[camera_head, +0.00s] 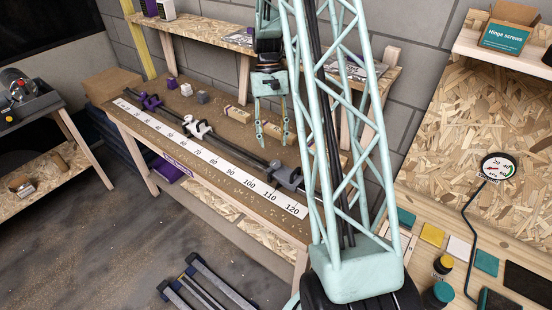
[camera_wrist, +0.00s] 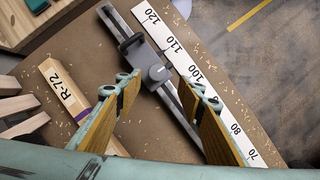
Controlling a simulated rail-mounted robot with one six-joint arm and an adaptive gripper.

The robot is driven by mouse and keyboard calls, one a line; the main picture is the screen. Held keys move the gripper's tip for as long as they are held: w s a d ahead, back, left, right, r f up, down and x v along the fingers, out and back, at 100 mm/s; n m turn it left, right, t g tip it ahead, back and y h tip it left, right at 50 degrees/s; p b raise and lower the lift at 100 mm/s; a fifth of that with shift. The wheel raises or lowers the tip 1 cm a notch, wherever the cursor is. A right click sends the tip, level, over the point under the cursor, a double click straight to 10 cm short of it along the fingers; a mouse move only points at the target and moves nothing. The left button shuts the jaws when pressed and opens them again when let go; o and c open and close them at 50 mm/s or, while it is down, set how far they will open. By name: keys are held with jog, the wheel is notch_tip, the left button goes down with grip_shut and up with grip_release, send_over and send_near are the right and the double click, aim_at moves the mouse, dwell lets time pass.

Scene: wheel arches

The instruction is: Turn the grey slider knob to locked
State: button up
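The grey slider (camera_head: 287,177) sits on a dark rail (camera_head: 235,153) beside the 110–120 end of a white scale. In the wrist view the grey slider (camera_wrist: 138,52) shows from above, with its knob (camera_wrist: 158,73) on the side nearer my gripper. I cannot tell whether the knob is locked. My gripper (camera_head: 272,138) hangs open above the bench, behind the rail in the head view. In the wrist view its two fingers are spread wide, with the knob beyond the gap between the tips (camera_wrist: 160,92). Nothing is between the fingers.
A white slider (camera_head: 197,129) and a purple slider (camera_head: 150,102) sit farther left on the same rail. A wooden block marked R-72 (camera_wrist: 72,100) lies beside the rail. The white scale strip (camera_head: 215,162) runs along the bench front. A shelf (camera_head: 205,32) stands behind.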

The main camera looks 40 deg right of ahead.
aim_at(276, 162)
jog(key=shift+s+d+f, duration=0.1)
jog(key=shift+d+f, duration=0.2)
jog(key=shift+f, duration=0.15)
jog(key=shift+x, duration=3.75)
jog(key=c, duration=0.8)
jog(key=shift+c, duration=0.2)
